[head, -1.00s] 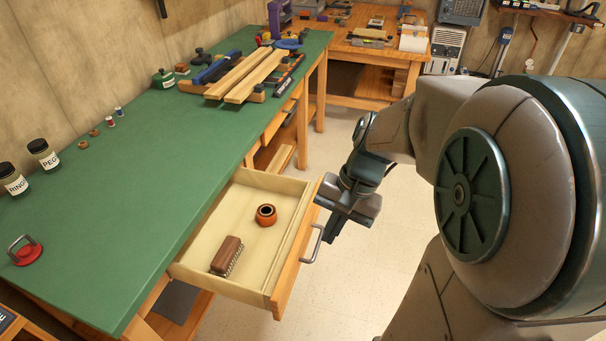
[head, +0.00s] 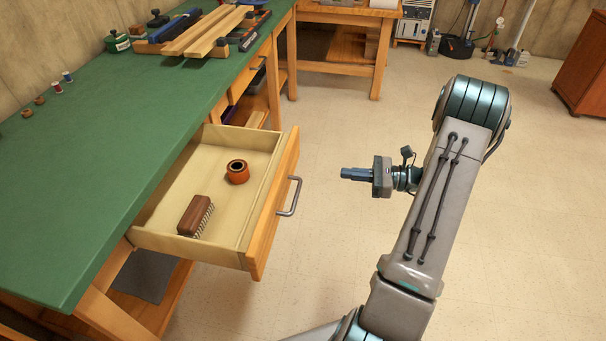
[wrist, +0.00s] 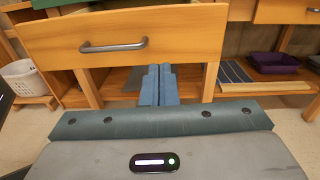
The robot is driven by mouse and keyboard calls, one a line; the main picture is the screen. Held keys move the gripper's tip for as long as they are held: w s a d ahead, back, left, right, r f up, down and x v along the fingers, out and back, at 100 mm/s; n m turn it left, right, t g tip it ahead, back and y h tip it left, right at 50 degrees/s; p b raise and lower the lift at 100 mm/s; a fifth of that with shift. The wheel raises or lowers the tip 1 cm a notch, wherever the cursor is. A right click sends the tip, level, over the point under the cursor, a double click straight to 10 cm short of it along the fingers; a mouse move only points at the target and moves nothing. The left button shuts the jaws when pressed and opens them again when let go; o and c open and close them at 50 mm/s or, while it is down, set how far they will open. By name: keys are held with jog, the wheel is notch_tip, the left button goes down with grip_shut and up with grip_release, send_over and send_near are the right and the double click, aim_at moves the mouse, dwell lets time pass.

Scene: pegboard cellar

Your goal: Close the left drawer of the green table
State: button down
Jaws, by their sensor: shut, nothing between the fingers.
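The green table (head: 120,130) runs along the left in the head view. Its near drawer (head: 272,205) is pulled well out, and a metal bar handle (head: 291,196) is on its wooden front. A brown brush (head: 193,213) and an orange-brown ring-shaped pot (head: 238,171) lie inside. My gripper (head: 343,174) is shut and empty, to the right of the drawer front, pointing at it with a gap between. In the wrist view the closed fingers (wrist: 159,70) appear just below the drawer front (wrist: 190,40), right of the handle (wrist: 113,46).
Another drawer (wrist: 288,11) of the table sits flush at the right in the wrist view. A white basket (wrist: 28,78) and a purple bin (wrist: 274,63) stand on low shelves. A second wooden workbench (head: 345,18) is at the back. The floor right of the drawer is clear.

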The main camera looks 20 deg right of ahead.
jog(key=b, duration=0.1)
send_near(291, 166)
jog(key=shift+m+t, duration=0.3)
jog(key=shift+t, duration=0.1)
jog(key=x, duration=0.6)
jog(key=shift+w+a+f, duration=0.15)
jog(key=shift+a+f, duration=0.1)
jog(key=shift+f, duration=0.1)
jog(key=shift+w+a, duration=0.1)
